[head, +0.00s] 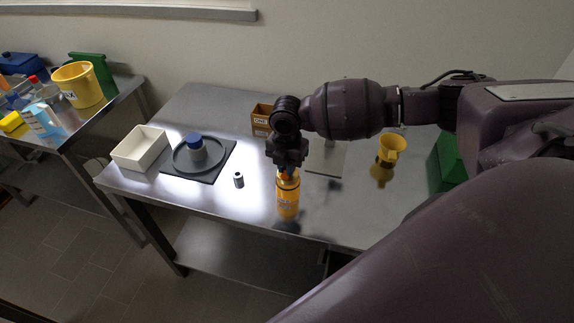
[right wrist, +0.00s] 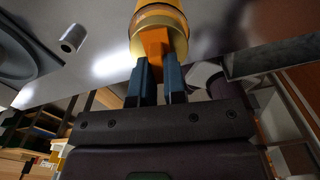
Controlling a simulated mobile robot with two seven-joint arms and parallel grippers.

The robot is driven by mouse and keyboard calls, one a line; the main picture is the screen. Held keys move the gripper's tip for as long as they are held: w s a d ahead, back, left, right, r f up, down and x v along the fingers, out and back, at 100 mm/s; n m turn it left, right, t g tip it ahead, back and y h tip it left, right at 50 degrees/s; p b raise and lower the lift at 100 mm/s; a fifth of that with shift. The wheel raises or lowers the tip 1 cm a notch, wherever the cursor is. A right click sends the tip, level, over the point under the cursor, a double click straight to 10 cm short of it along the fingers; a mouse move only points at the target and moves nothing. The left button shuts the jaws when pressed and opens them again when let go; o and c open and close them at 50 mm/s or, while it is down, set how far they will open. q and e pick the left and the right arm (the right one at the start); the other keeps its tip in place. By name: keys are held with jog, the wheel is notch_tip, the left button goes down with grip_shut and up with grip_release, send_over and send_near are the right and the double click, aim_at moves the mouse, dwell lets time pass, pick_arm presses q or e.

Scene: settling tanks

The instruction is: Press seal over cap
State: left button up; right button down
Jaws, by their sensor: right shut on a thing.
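My right gripper (head: 288,172) is shut on the narrow orange top (right wrist: 154,48) of a yellow-orange bottle (head: 287,198). The bottle is upright below the gripper, near the table's front edge; I cannot tell whether its base touches the table. In the right wrist view the two blue fingers (right wrist: 160,82) stand on either side of the orange top. A grey jar with a blue cap (head: 194,142) stands on a round grey tray (head: 178,163). A small metal cylinder (head: 239,180) stands on the table between tray and bottle. I cannot tell which thing is the seal. My left gripper is out of view.
The steel table (head: 215,105) also holds a white bin (head: 127,158) at left, an orange-brown box (head: 261,117) behind, a yellow funnel-like cup (head: 391,148) and a green box (head: 447,165) at right. A side table with a yellow bucket (head: 78,84) is far left.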

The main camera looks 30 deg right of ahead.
jog(key=shift+f, duration=0.3)
dwell(1.4)
jog(key=shift+r, duration=3)
jog(key=shift+a, duration=0.1)
